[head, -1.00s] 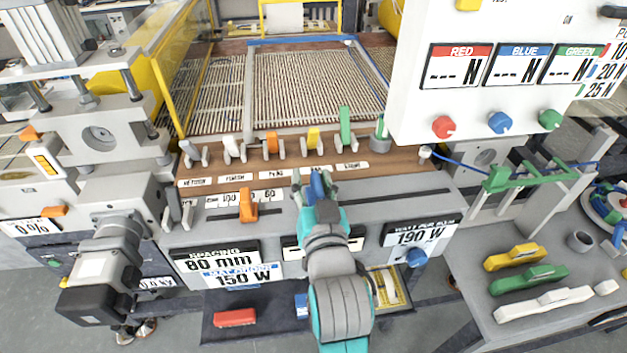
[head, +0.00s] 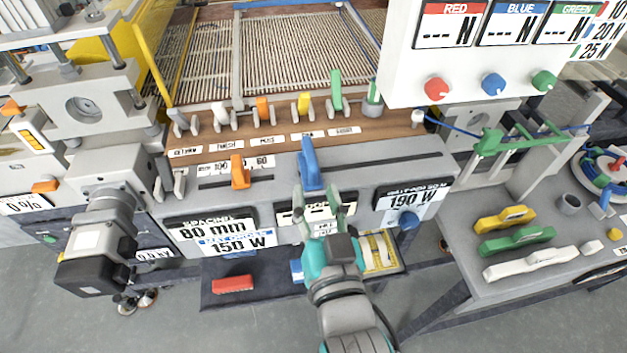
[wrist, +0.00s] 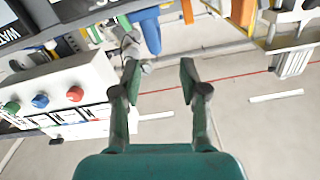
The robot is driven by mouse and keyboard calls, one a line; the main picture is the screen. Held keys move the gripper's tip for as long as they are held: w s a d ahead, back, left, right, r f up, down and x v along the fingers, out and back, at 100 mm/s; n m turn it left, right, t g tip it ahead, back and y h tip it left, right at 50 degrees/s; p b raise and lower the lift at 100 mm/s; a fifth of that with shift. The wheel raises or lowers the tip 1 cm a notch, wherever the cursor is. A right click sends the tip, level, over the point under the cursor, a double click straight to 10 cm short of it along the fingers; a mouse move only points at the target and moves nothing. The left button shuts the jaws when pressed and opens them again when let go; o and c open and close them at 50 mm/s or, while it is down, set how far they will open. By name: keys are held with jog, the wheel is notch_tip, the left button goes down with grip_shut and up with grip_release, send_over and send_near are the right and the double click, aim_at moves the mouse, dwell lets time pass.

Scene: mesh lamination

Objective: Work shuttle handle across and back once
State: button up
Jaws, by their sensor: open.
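A blue upright handle (head: 311,165), which I take to be the shuttle handle, stands in the long dark slot of the grey machine front, right of an orange handle (head: 240,173). My gripper (head: 320,205) is open and empty, in front of and below the blue handle, apart from it. A blue handle (wrist: 150,30) also shows in the wrist view, beyond the spread fingers of my gripper (wrist: 157,80). The display panel below the slot is partly hidden by my gripper.
A row of coloured levers (head: 263,110) stands on the brown strip behind the slot. A white panel with several knobs (head: 493,83) overhangs at the upper right. Yellow, green and white shuttles (head: 516,240) lie on the right side table. A low shelf with a red block (head: 233,284) is below.

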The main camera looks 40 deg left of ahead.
aim_at(308, 147)
jog(key=shift+s+d, duration=0.15)
jog(key=shift+w+a, duration=0.35)
jog(key=shift+w, duration=0.4)
jog(key=x, duration=1)
jog(key=shift+w+a, duration=0.2)
grip_shut()
